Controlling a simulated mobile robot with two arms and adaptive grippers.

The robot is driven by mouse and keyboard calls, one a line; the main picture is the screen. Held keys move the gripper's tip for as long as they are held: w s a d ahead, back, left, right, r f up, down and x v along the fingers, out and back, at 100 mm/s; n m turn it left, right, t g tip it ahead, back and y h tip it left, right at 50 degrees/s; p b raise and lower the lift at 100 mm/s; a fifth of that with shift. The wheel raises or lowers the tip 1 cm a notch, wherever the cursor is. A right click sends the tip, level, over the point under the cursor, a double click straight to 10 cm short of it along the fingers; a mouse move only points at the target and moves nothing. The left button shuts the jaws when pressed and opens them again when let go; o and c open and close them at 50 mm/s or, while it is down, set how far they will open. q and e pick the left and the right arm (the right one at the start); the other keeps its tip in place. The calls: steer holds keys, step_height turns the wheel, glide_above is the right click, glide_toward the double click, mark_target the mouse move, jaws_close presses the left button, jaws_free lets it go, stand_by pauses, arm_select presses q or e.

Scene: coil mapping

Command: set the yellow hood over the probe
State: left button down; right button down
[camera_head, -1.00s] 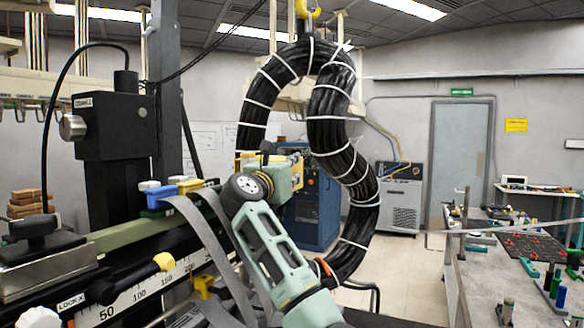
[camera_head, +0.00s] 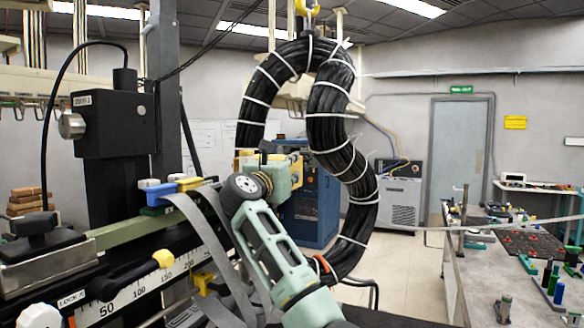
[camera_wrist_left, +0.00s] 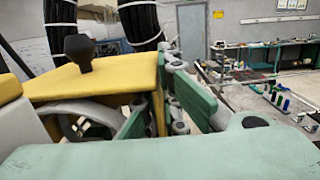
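The yellow hood (camera_head: 243,158) shows partly in the head view, behind my left wrist. In the left wrist view it is a yellow box (camera_wrist_left: 105,78) with a black knob (camera_wrist_left: 79,48) on top. My left gripper (camera_head: 283,176) has pale green fingers. In the left wrist view its green finger linkage lies against the right side of the hood, and the gripper appears shut on it. The far finger is mostly hidden. The hood is held in front of the thick black cable loop. I cannot make out the probe in either view. My right gripper is not in view.
A thick black cable bundle (camera_head: 331,118) with white ties hangs close behind the hood. A black stand with a scale rail (camera_head: 140,290) fills the left side. A blue cabinet (camera_head: 312,210) stands behind. A grey workbench (camera_head: 490,275) with small parts is at right.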

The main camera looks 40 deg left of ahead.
arm_select(q)
steer(key=shift+a+f, duration=0.1)
steer(key=shift+f, duration=0.1)
steer(key=c, duration=1.9)
jaws_free()
steer(key=shift+d+r, duration=0.1)
steer(key=shift+d, duration=0.15)
steer(key=shift+o, duration=0.2)
steer(key=shift+s, duration=0.1)
steer(key=shift+s+f, duration=0.25)
steer(key=shift+s, duration=0.3)
steer(key=d+r+v, duration=0.1)
steer(key=v, duration=0.9)
steer(key=shift+s+f, duration=0.15)
steer(key=shift+s, duration=0.1)
